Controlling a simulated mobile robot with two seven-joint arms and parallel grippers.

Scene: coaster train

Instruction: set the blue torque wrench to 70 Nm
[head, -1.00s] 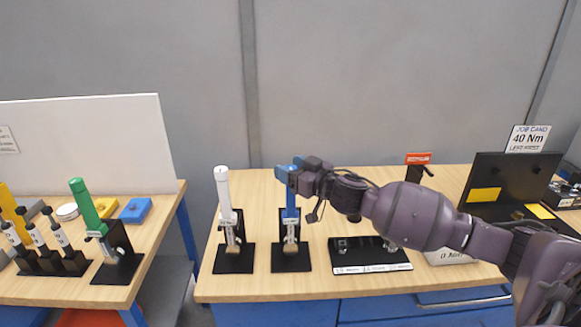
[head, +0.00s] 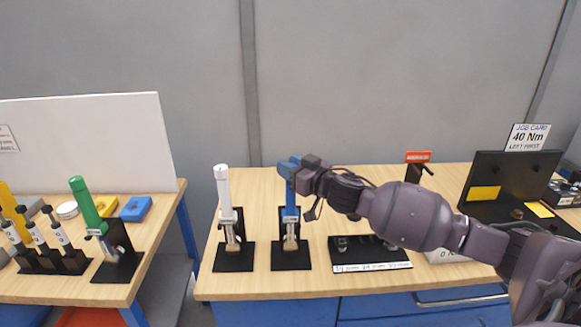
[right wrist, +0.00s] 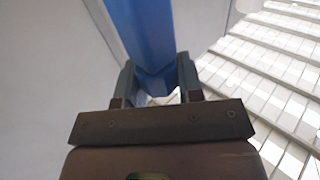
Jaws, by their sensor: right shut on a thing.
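The blue torque wrench (head: 290,213) stands upright in a black stand (head: 291,256) on the wooden bench, with its blue handle at the top. My right gripper (head: 289,168) is shut on the top of the handle. In the right wrist view the blue handle (right wrist: 150,35) runs down between the two fingers of my right gripper (right wrist: 158,85). The wrench's scale is too small to read. The job card (head: 528,137) at the right reads 40 Nm, left first. My left gripper is not in view.
A white wrench (head: 223,195) stands close to the left of the blue one. A labelled black tray (head: 366,254) lies to its right, under my arm. A green wrench (head: 86,206) stands on the separate left bench (head: 70,292). A black panel (head: 507,180) stands at the far right.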

